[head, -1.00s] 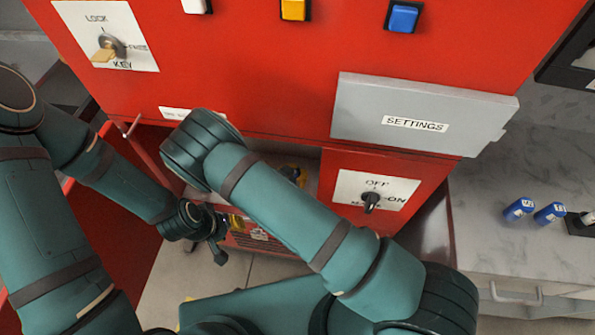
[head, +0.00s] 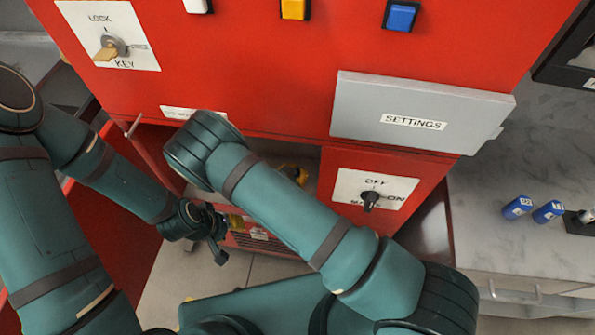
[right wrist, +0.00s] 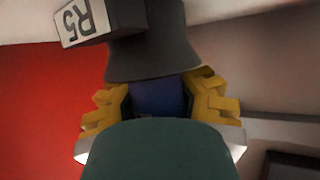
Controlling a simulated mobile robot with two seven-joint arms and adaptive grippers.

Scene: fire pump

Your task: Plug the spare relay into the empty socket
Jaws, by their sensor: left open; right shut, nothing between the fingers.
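In the right wrist view a blue block (right wrist: 157,95), which looks like a relay, meets a dark grey body (right wrist: 155,50) beside a label reading R5 (right wrist: 85,22). The yellow fingers of my right gripper (right wrist: 160,108) lie on either side of the blue block, shut but not gripping it. In the head view yellow parts of my right gripper (head: 294,174) show beyond my right arm, in the opening under the red cabinet. My left gripper (head: 222,236) is open and empty, lower left of it. The empty socket cannot be made out.
My right arm covers part of the opening.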

